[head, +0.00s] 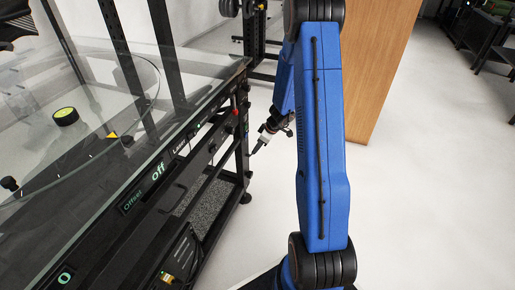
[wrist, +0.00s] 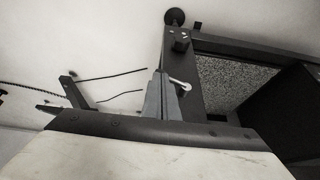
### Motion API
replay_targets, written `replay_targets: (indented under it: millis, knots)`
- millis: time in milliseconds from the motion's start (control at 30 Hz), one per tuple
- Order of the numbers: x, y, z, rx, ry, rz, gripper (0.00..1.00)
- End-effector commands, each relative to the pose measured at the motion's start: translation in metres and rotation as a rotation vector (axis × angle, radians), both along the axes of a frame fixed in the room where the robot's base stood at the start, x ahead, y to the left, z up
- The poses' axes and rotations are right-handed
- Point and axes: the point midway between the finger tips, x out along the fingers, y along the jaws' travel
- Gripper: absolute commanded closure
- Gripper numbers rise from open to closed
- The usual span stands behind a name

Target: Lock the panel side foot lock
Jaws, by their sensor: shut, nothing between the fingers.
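The turntable (head: 160,170) stands at the left in the head view, with its control panel along the near edge. A round black foot (head: 246,198) shows at the bottom of its right end leg. In the wrist view a round black foot (wrist: 174,17) shows at the end of a dark frame leg. I cannot clearly make out a lock lever on either foot. My gripper (head: 255,150) is just right of that leg, above foot height, pointing down and left. In the wrist view my gripper (wrist: 160,78) is shut and empty, its fingertips beside the leg.
A small white lever (wrist: 180,84) shows beside the fingers in the wrist view; what it belongs to is unclear. A red lever (head: 234,108) sits on the panel's right end. A wooden panel (head: 382,65) stands behind my arm.

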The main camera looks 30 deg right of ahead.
Motion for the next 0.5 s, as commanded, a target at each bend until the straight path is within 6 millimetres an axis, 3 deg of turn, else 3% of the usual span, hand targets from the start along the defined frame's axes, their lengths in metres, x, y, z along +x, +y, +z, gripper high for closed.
replay_targets:
  millis: [500]
  knots:
    - [0.0018,-0.0024,-0.0052,0.074,0.058,0.000,1.00]
